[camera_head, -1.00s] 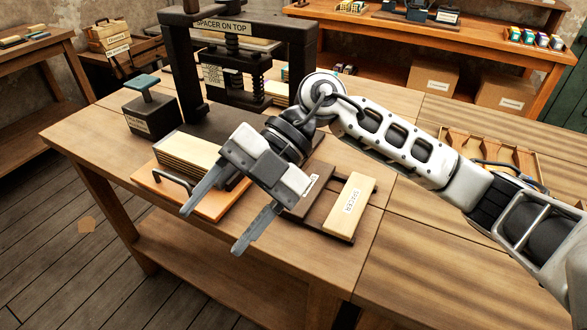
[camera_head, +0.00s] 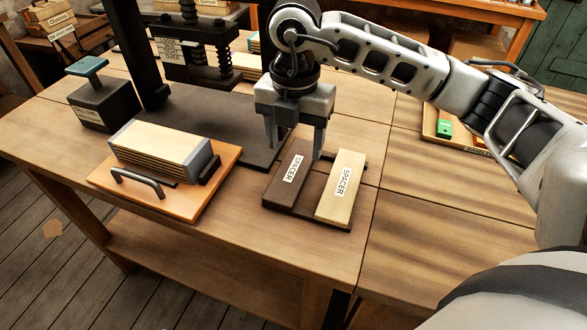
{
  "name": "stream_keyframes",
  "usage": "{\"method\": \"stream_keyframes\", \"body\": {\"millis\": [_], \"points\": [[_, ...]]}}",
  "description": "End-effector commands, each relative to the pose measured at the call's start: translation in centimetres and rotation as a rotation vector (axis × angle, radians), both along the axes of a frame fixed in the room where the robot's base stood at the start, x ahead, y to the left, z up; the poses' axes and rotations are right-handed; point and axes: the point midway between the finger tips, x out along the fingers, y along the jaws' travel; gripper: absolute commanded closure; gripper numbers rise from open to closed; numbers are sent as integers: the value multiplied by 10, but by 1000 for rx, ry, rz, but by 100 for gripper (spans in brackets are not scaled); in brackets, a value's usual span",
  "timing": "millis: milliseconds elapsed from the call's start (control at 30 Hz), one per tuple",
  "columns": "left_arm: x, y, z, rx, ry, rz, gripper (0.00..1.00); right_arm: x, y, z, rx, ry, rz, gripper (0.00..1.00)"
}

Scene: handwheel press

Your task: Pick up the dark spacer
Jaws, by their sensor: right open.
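The dark spacer (camera_head: 288,188) is a dark brown block with a white "SPACER" label. It lies flat on a dark tray (camera_head: 308,214), left of a light wooden spacer (camera_head: 341,187) with the same label. My right gripper (camera_head: 295,150) is open and points down, above or just behind the far end of the dark spacer. Its fingers are apart and hold nothing. The exact gap between fingertips and spacer cannot be told. My left gripper is not in view.
An orange board (camera_head: 165,197) with a metal handle carries a stack of thin boards (camera_head: 160,150) at left. The dark press (camera_head: 130,45) and its base plate (camera_head: 228,128) stand behind. A dark box with a teal-topped handle (camera_head: 103,103) sits far left.

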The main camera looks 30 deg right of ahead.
Motion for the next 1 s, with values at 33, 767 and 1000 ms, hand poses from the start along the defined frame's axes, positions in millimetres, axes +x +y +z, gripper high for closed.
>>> {"method": "stream_keyframes", "body": {"millis": [33, 767, 1000], "points": [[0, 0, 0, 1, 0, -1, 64, 0, 0, -4, -1, 2, 0, 38], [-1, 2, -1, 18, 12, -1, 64, 5, -1, -60, 1, 0, 1, 38], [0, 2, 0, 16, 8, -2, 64, 5, -1, -59, 2, -1, 1, 74]]}}
